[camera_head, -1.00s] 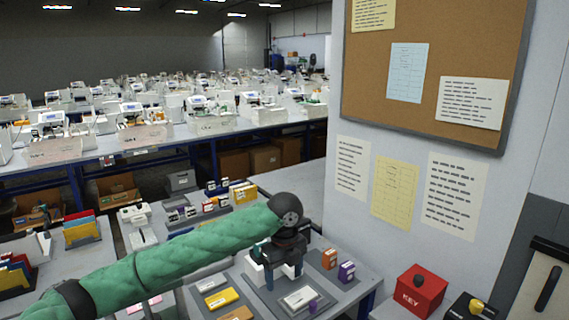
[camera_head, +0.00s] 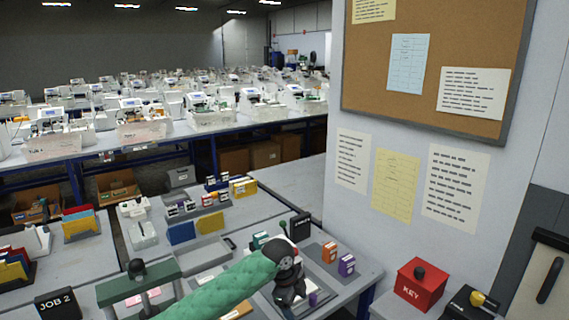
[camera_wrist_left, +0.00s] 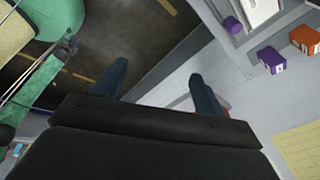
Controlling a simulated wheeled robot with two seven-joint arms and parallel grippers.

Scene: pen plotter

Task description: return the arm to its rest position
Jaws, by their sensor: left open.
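My left arm (camera_head: 230,296), in a green sleeve, comes in from the bottom of the head view and reaches over the front of the table. Its dark left gripper (camera_head: 290,292) hangs low over the grey tray. In the left wrist view the two fingers (camera_wrist_left: 157,74) are apart with nothing between them. Below them are dark floor and a pale surface edge. My right gripper is in neither view.
An orange box (camera_head: 329,252) and a purple box (camera_head: 346,265) stand right of the gripper. A black sign (camera_head: 300,227) stands behind it. A green bracket (camera_head: 140,282) and a JOB 2 sign (camera_head: 58,303) are left. A red KEY box (camera_head: 420,288) is right.

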